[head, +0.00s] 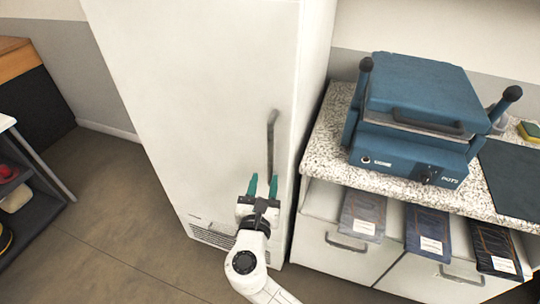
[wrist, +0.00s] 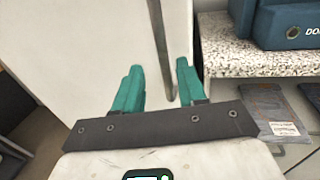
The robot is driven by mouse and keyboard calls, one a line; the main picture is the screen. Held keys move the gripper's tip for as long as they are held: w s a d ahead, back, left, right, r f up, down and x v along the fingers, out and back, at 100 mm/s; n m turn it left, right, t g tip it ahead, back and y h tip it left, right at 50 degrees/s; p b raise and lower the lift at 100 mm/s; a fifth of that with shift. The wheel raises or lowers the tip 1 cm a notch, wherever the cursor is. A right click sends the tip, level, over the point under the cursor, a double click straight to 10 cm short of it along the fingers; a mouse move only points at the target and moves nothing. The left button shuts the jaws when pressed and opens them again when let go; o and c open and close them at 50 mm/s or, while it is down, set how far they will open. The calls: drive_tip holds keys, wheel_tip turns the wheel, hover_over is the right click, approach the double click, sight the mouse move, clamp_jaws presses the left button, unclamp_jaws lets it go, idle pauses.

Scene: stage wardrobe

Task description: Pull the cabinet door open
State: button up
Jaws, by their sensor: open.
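The tall white cabinet (head: 205,95) stands in the middle of the head view, and its door is shut. A dark grey vertical bar handle (head: 271,142) sits near the door's right edge. My gripper (head: 262,184) is open, with teal fingers pointing at the door near the handle's lower end. In the wrist view, the handle (wrist: 160,50) runs down between the two fingers of my gripper (wrist: 160,75), closer to the right one. I cannot tell from the pictures how far ahead of the fingertips the handle lies; I see no contact.
A speckled counter (head: 325,150) with a blue press machine (head: 415,115) adjoins the cabinet's right side. White drawers (head: 340,250) with handles and hanging dark packets (head: 428,230) are below it. A dark shelf unit (head: 30,205) stands far left. Brown floor (head: 110,210) is open in front of the cabinet's left part.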

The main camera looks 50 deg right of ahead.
sight(270, 160)
drive_tip(key=p+x, duration=0.1)
drive_tip(key=x, duration=0.8)
drive_tip(key=shift+d, duration=0.25)
drive_tip(key=shift+c, duration=0.5)
clamp_jaws()
